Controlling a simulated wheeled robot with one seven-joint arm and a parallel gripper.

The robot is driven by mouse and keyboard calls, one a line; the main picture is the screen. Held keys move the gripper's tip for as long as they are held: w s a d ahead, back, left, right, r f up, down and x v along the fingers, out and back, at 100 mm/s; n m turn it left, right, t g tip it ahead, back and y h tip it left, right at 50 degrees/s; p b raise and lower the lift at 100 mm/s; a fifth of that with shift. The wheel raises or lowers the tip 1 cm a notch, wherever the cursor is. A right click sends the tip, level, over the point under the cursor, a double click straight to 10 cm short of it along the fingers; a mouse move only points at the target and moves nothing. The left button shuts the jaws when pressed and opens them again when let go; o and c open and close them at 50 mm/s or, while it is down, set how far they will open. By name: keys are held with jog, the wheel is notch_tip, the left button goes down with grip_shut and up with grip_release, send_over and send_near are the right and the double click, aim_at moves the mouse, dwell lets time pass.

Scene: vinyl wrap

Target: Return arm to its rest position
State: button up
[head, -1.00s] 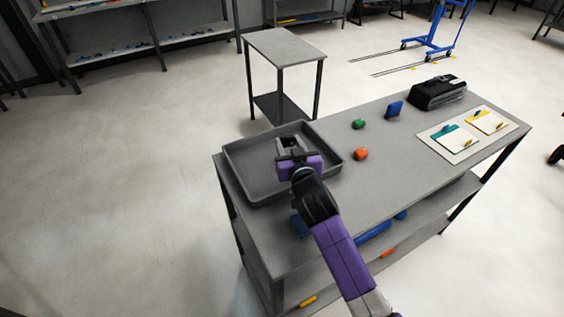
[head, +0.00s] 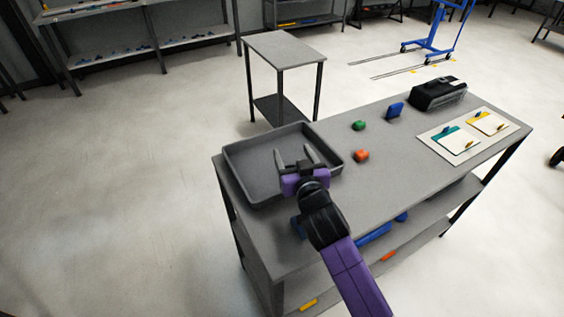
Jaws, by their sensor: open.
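My gripper (head: 296,158) is in the head view at the right side of the grey tray (head: 240,152). Its two fingers point away from me and are spread apart, with nothing seen between them. The purple and black arm reaches up from the bottom of the view, over the front edge of the grey workbench (head: 390,158). The arm and gripper hide part of the tray's right and front walls. The visible tray floor looks empty.
On the bench are an orange-red object (head: 361,155), a green object (head: 358,125), a blue object (head: 395,109), a black case (head: 438,93) and a white board (head: 450,127) with teal and yellow pieces. A small side table (head: 285,48) stands behind. Open floor lies left.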

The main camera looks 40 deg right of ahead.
jog(key=shift+v, duration=1.5)
jog(key=s+a+r+n+t+y, duration=0.35)
jog(key=s+a, duration=0.25)
jog(key=a, duration=0.3)
jog(key=s+a+f+n+y, duration=0.1)
jog(key=s+a, duration=0.2)
jog(key=s, duration=0.5)
jog(key=s+a+f+g+y, duration=0.1)
jog(key=s+a, duration=0.3)
jog(key=s, duration=0.5)
jog(key=s+a+f+n+g+y, duration=0.1)
jog(key=s+a+f+y, duration=0.1)
jog(key=s, duration=0.7)
jog(key=shift+a+n+y, duration=0.35)
jog(key=shift+a+y, duration=0.1)
jog(key=shift+a, duration=0.6)
